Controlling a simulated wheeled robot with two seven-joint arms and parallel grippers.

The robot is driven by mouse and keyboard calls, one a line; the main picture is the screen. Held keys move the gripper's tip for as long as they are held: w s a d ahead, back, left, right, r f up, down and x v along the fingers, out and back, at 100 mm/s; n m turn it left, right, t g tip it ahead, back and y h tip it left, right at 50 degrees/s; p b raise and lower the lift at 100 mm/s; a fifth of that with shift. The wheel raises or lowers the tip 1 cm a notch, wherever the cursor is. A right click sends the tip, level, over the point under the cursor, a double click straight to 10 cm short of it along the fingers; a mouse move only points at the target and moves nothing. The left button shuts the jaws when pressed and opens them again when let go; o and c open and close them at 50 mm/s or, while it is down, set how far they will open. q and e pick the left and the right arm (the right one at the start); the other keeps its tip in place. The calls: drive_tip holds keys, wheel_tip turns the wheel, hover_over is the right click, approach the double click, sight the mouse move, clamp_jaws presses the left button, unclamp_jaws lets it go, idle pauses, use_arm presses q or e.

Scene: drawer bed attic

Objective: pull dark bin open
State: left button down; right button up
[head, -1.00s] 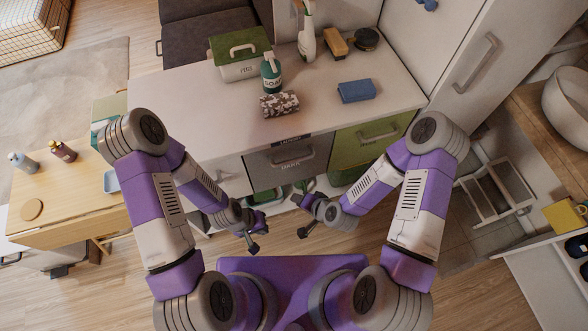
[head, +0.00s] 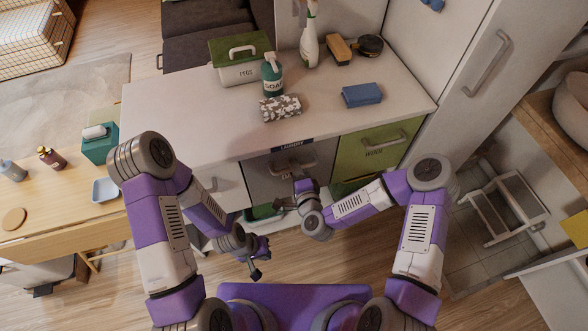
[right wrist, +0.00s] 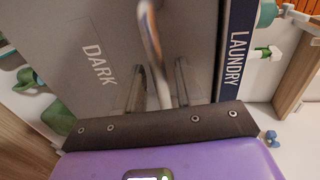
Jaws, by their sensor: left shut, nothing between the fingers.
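The dark bin (head: 262,182) is the grey front in the middle of the white cabinet. Its label DARK shows in the right wrist view (right wrist: 75,50). Its bar handle (right wrist: 152,45) runs between the two fingers of my right gripper (right wrist: 160,85), which is open. I cannot tell whether either finger touches the bar. In the head view my right gripper (head: 299,176) is in front of the handle (head: 290,162) and partly hides it. The bin front looks flush with the cabinet. My left gripper (head: 257,270) is shut and empty, lower and apart from the cabinet.
The green bin (head: 370,150) is to the right of the dark one, and a white front (head: 222,187) is to its left.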

drive_tip(key=shift+w+a+f, duration=0.15)
drive_tip(key=shift+w+a, duration=0.05)
drive_tip(key=shift+w, duration=0.35)
clamp_jaws()
drive_tip(key=shift+s, duration=0.1)
